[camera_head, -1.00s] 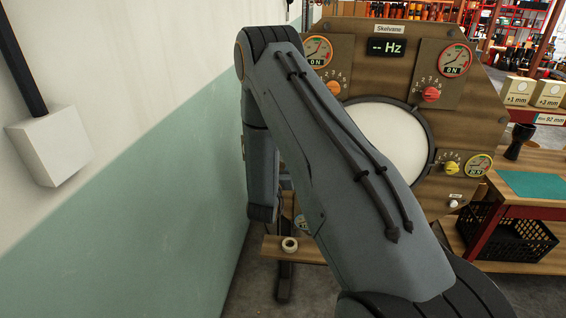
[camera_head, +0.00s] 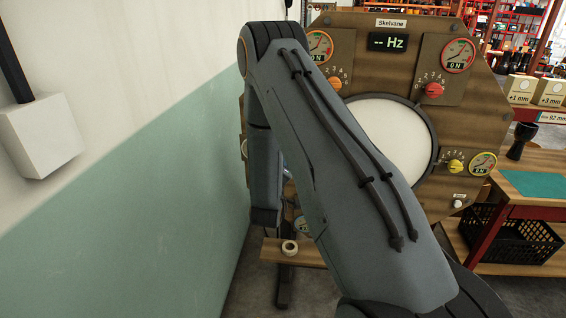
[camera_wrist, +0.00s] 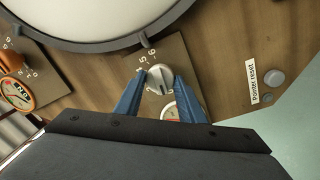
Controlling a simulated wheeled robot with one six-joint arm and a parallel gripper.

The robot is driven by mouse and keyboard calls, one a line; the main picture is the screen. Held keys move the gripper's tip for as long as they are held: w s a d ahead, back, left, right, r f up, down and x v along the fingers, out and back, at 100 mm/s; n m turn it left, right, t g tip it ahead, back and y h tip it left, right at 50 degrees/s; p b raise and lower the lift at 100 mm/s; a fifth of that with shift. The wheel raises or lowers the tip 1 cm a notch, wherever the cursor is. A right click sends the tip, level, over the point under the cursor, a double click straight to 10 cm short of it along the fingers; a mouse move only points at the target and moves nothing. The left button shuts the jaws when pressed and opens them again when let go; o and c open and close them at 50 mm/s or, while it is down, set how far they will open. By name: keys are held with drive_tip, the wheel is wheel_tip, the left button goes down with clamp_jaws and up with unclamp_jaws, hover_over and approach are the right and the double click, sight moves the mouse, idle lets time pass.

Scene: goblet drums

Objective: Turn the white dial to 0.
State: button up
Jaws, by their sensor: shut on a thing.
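The white dial (camera_wrist: 157,82) is on the brown wooden panel in the wrist view, just below the round white disc. My gripper (camera_wrist: 161,76) has its two blue fingers on either side of the dial and is shut on it. Part of the number scale shows above the dial, with a 5 and a 6 legible; I cannot tell which number the dial points to. A small gauge (camera_wrist: 172,111) below the dial is partly hidden between the fingers. In the head view my arm hides the dial and gripper.
The panel (camera_head: 478,110) also carries a red knob (camera_head: 433,90), an orange knob (camera_head: 334,84) and a yellow knob (camera_head: 455,166). A "Pointer reset" label (camera_wrist: 254,82) and round buttons (camera_wrist: 274,78) sit right of the dial. A wall (camera_head: 150,190) stands close on the left.

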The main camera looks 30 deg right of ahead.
drive_tip(key=shift+n, duration=0.6)
drive_tip(key=o, duration=1)
drive_tip(key=shift+o, duration=0.2)
drive_tip(key=b+v, duration=0.2)
drive_tip(key=v, duration=0.5)
drive_tip(key=shift+s+a, duration=0.2)
drive_tip(key=shift+s, duration=0.15)
drive_tip(key=shift+f, duration=0.1)
